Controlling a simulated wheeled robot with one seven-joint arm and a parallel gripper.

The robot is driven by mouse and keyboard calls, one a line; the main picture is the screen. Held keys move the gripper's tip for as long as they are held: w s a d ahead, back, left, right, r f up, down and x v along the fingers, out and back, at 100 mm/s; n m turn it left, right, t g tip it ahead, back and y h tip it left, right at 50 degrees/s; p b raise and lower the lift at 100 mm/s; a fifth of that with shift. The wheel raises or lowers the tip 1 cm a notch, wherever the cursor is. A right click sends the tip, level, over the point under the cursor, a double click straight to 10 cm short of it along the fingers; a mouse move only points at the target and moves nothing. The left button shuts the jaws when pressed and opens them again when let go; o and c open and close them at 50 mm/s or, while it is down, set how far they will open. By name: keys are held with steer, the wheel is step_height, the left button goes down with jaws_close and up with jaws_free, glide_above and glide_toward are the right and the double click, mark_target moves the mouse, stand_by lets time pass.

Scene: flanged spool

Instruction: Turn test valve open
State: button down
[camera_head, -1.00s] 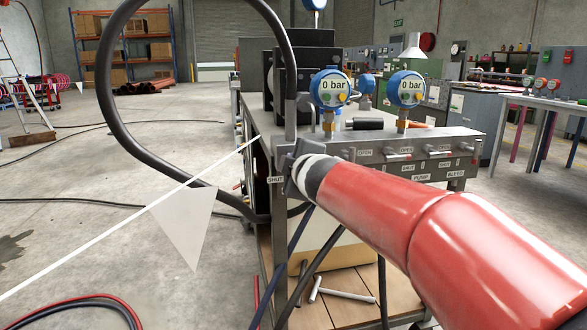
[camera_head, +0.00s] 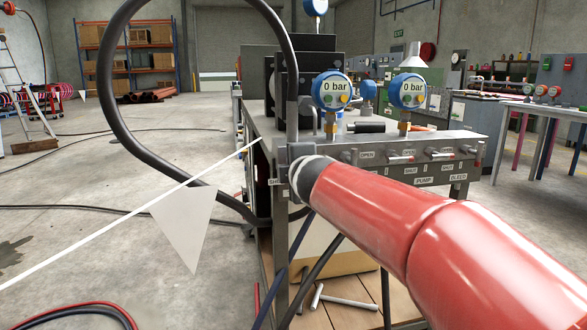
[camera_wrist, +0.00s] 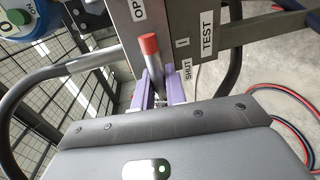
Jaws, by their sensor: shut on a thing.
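The test valve's lever (camera_wrist: 153,66), a grey rod with a red end, shows in the wrist view. My gripper (camera_wrist: 160,88) has purple fingers, one on each side of the rod, and is shut on it. The panel (camera_wrist: 186,22) beside it carries a TEST label (camera_wrist: 208,36), a SHUT label (camera_wrist: 187,69) and a partly covered OPEN label (camera_wrist: 138,11). The lever's red end lies near the OPEN label in the picture; its exact angle is unclear. In the head view my red arm hides the lever and most of my gripper at the panel's left end.
Two blue gauges reading 0 bar (camera_head: 332,91) (camera_head: 409,91) stand above the panel. Other valve levers (camera_head: 402,159) sit further right. A thick black hose (camera_head: 112,125) loops at the left. A white line with a pennant (camera_head: 184,228) crosses the front left.

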steer(key=shift+f, duration=0.1)
steer(key=c, duration=1.5)
jaws_free()
steer(key=shift+s, duration=0.1)
steer(key=p+v, duration=0.1)
steer(key=v, duration=0.6)
steer(key=shift+s, duration=0.3)
steer(key=shift+d, duration=0.15)
